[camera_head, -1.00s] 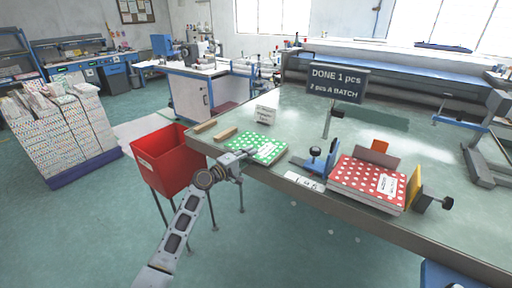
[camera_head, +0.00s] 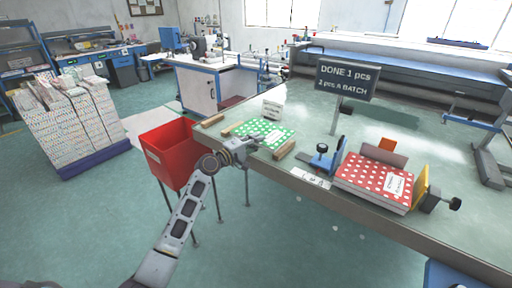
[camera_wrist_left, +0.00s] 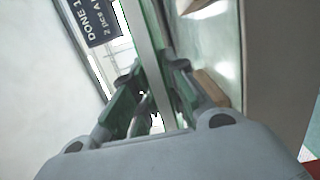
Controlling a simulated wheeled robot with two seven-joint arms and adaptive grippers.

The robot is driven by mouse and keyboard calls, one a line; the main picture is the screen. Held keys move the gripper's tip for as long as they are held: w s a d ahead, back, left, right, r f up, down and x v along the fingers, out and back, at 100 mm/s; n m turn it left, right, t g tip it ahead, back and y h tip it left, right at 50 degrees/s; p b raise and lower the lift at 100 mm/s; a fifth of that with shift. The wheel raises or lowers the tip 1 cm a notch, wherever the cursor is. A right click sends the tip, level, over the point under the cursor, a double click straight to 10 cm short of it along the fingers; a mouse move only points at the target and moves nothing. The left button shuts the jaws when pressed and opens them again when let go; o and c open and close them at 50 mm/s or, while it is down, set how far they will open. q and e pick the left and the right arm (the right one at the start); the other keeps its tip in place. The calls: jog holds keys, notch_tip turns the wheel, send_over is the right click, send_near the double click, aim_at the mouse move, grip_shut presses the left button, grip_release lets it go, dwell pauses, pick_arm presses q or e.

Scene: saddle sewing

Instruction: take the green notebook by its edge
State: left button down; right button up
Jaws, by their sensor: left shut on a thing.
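The green notebook (camera_head: 266,133) with white dots and a pale label is at the table's near left edge, by the wooden blocks. My left gripper (camera_head: 246,146) is shut on its near edge. In the left wrist view the fingers (camera_wrist_left: 150,88) close on the notebook (camera_wrist_left: 142,35), a thin strip seen edge-on. The notebook appears raised off the tabletop; the size of the gap is hard to tell. My right gripper is not in view.
Wooden blocks (camera_head: 284,150) lie around the notebook. A small white card (camera_head: 272,108) stands behind it. A red bin (camera_head: 168,153) is left of the table (camera_head: 330,196). A red dotted notebook (camera_head: 372,178) sits in a fixture at right, below a sign (camera_head: 347,79).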

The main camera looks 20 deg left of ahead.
pick_arm(q)
notch_tip(320, 180, up, 6)
jog(key=shift+f+p, duration=0.25)
jog(key=shift+p, duration=0.1)
jog(key=shift+r, duration=0.15)
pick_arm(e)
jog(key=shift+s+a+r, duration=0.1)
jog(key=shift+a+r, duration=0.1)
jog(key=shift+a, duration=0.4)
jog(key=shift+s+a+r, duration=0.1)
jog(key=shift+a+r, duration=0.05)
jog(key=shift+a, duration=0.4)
